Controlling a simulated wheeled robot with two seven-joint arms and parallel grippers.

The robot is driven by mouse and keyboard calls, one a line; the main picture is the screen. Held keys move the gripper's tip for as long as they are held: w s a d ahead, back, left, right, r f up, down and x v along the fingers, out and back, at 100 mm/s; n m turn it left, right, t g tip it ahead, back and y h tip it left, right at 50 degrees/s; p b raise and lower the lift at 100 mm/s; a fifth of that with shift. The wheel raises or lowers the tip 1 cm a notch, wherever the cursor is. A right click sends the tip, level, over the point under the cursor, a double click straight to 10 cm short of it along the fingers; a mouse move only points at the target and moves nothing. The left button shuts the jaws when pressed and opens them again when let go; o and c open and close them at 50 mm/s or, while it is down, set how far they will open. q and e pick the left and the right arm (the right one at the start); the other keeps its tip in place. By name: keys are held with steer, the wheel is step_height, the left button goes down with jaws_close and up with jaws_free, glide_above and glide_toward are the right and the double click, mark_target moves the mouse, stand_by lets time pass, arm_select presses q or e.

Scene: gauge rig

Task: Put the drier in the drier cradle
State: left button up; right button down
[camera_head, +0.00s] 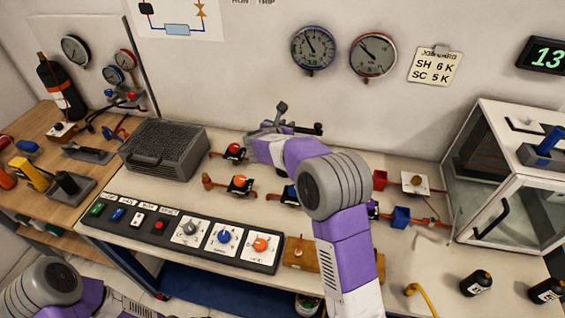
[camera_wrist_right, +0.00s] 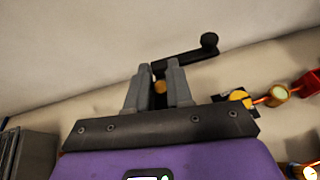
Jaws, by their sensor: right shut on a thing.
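My right gripper (camera_head: 283,118) reaches over the back of the bench, near the wall. In the right wrist view its two grey fingers (camera_wrist_right: 158,88) are shut on a small dark piece with a brass-coloured spot (camera_wrist_right: 160,87). A black bar with a round knob (camera_wrist_right: 208,40) runs right from the fingertips; I cannot tell whether it joins the held piece. The bar's end also shows in the head view (camera_head: 318,129). I cannot tell for sure which thing is the drier or its cradle. My left arm is at the lower left; its gripper is out of view.
A grey ribbed unit (camera_head: 162,148) stands left of my right arm, behind a control panel (camera_head: 185,232). Red-knobbed valves (camera_head: 234,152), a blue open block (camera_head: 401,216) and a glass cabinet (camera_head: 478,195) are on the bench. Black bottles (camera_head: 476,283) stand at front right.

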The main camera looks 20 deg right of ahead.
step_height(320, 180, down, 9)
steer(key=shift+s+f+b, duration=0.1)
steer(key=shift+b, duration=1.15)
steer(key=shift+f, duration=0.1)
steer(key=c, duration=1)
jaws_free()
steer(key=p+v, duration=0.1)
steer(key=v, duration=1.1)
